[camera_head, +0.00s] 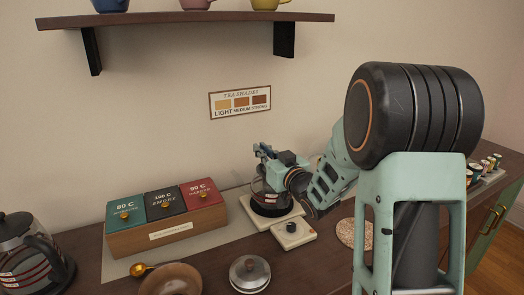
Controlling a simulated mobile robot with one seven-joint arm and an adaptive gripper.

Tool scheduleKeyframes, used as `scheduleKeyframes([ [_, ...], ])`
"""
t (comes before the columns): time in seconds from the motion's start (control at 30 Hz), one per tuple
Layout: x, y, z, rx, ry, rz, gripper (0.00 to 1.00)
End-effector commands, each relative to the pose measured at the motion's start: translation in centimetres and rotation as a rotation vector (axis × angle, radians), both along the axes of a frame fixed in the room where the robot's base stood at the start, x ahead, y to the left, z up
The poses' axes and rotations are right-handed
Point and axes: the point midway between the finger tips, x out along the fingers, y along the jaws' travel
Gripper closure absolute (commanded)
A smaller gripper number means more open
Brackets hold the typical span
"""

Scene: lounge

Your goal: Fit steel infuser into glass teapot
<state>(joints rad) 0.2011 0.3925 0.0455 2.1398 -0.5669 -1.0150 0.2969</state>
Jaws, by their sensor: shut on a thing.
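The glass teapot (257,199) stands on a pale square stand (286,217) near the wall, right of the tea box. It has a dark lower part and a small pale and red label. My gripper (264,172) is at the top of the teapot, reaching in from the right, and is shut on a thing. The steel infuser cannot be made out clearly; the fingers and arm hide the teapot's mouth. How deep the held thing sits, and whether it touches the rim, I cannot tell.
A tea box (190,242) with three coloured lids stands left. A round lid (250,272), a wooden bowl (172,281) and a golden spoon (140,270) lie in front. A small pale tile (293,241) and a cork mat (346,233) are near. A kettle (38,262) stands far left.

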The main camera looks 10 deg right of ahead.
Motion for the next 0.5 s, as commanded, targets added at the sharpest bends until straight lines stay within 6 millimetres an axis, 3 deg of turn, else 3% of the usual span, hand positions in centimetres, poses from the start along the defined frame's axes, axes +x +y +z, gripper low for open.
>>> scheduleKeyframes([
  [0.37,0.01,0.00,-0.86,0.000,0.000,0.000,1.00],
  [0.4,0.01,0.00,-0.79,0.000,-0.001,0.000,0.91],
  [0.5,0.01,0.00,-0.75,0.000,0.000,0.000,0.80],
])
